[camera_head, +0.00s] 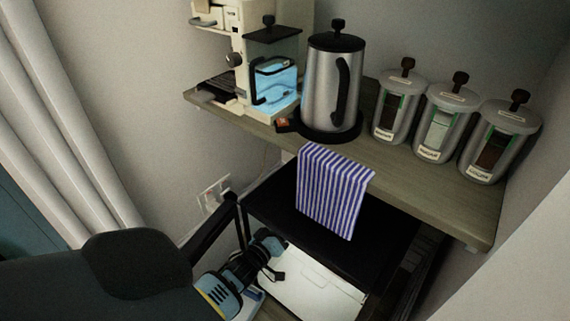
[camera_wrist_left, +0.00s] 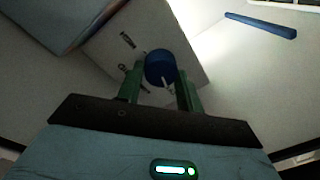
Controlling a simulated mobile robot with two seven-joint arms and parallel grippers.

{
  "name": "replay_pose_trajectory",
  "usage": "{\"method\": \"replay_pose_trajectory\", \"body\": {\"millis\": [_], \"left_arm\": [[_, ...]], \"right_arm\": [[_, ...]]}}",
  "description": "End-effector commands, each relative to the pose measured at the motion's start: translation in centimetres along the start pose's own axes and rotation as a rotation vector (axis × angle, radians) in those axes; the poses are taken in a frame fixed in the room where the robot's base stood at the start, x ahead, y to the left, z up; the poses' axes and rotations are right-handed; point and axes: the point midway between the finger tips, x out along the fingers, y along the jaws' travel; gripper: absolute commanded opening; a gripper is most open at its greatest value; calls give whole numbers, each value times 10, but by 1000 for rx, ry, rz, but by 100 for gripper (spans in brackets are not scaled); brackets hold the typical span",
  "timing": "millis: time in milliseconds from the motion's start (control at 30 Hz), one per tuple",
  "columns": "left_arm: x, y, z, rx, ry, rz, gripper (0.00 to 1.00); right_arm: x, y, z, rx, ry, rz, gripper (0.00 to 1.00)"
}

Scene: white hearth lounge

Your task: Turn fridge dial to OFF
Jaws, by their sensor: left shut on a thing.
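The fridge (camera_head: 270,205) has a black top and stands under the wooden shelf. A white surface (camera_head: 320,288) shows at its front. In the left wrist view, the round blue dial (camera_wrist_left: 158,64) has a pale pointer mark and sits on a light panel (camera_wrist_left: 108,48) with small dark markings, too small to read. My left gripper (camera_wrist_left: 159,85) has its green fingers on either side of the dial and is shut on it. In the head view, my left gripper (camera_head: 274,262) is at the fridge's front left; the dial is hidden there. My right gripper is not in view.
The wooden shelf (camera_head: 420,185) above holds a coffee machine (camera_head: 232,60), a steel kettle (camera_head: 325,80) and three canisters (camera_head: 437,122). A striped towel (camera_head: 332,190) hangs over its edge. A wall socket (camera_head: 213,193) and white curtain (camera_head: 70,120) are at left.

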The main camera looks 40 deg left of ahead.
Motion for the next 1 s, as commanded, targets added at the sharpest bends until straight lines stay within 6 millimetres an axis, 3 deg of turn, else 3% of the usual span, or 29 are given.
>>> {"method": "replay_pose_trajectory", "body": {"millis": [267, 300, 467, 767, 1000], "left_arm": [[-1, -1, 1, -1, -2, -2, 14], [-1, -1, 1, -1, -2, -2, 39], [0, -1, 0, -1, -1, -2, 58], [0, 0, 0, 5, 0, 0, 58], [0, -1, 2, 108, 6, 0, 58]], "right_arm": [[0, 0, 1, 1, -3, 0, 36], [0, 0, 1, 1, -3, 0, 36], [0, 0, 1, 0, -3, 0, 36], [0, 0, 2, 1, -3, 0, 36], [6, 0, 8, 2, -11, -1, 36]]}}
